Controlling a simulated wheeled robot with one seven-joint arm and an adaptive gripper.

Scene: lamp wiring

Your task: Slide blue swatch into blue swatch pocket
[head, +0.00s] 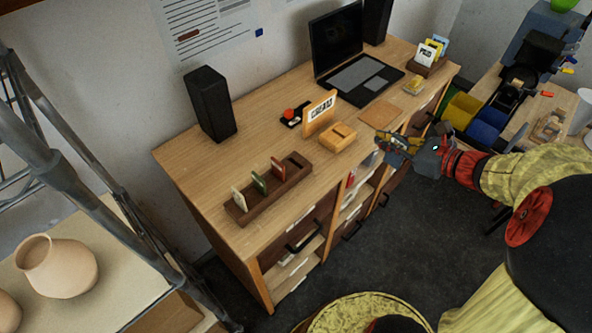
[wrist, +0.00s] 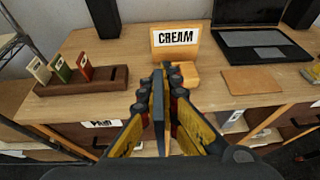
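My gripper (head: 386,142) is at the right front of the desk, and its fingers show in the wrist view (wrist: 160,90). They are shut on a thin blue-grey plate, the blue swatch (wrist: 159,125), seen edge-on between them. A dark brown wooden rack (head: 240,217) lies on the desk's left part, also at left in the wrist view (wrist: 100,87). Cream (head: 239,199), green (head: 259,183) and red (head: 278,169) swatches stand in it. The pocket at its right end (head: 296,159) is empty. The gripper is well to the right of the rack.
A "CREAM" sign (head: 319,113) and a light wooden block (head: 338,137) stand on the desk between rack and gripper. A black speaker (head: 210,103), laptop (head: 357,75) and card holder (head: 426,66) stand farther back. The desk just right of the rack is bare.

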